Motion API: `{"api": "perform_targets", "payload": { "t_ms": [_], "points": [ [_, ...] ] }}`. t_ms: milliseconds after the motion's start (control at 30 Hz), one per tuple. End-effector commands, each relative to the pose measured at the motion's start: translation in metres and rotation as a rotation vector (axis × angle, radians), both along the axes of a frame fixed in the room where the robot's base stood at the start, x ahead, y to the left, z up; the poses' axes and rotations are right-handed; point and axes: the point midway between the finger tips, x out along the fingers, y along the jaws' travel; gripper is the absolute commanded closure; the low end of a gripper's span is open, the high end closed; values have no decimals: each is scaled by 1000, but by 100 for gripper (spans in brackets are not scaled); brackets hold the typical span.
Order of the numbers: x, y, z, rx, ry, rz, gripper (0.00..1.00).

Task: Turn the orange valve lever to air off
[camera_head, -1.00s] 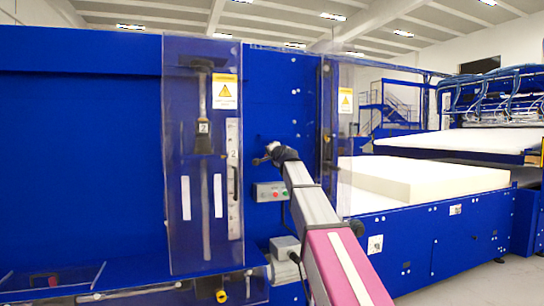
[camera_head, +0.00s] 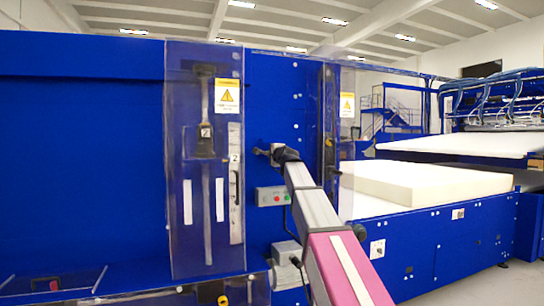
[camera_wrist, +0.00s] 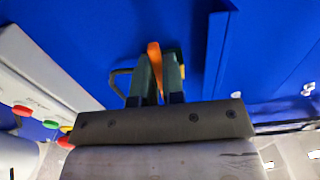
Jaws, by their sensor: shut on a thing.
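The orange valve lever (camera_wrist: 154,58) shows in the wrist view, on the blue machine face. My gripper (camera_wrist: 160,72) has its two dark green fingers shut on the lever, one on each side of it. In the head view my gripper (camera_head: 270,152) is at the blue panel, above a small grey button box. The lever cannot be made out there, as my gripper and its size hide it. No air off mark can be read.
The grey button box (camera_head: 271,196) with a red and a green button sits just below my gripper. Clear guards (camera_head: 204,240) stand to the left and right. A white foam block (camera_head: 425,184) lies on the conveyor at right.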

Motion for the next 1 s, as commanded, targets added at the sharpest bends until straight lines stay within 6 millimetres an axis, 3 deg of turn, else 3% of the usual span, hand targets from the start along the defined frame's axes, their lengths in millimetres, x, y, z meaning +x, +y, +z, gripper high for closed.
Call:
{"api": "perform_targets", "payload": {
  "t_ms": [300,333,400,767,1000],
  "points": [
    [0,0,0,6,3,1,100],
    [0,0,0,6,3,1,81],
    [0,0,0,5,3,0,65],
    [-3,-1,0,3,1,0,65],
    [-28,-9,-1,3,0,0,65]
  ]
}}
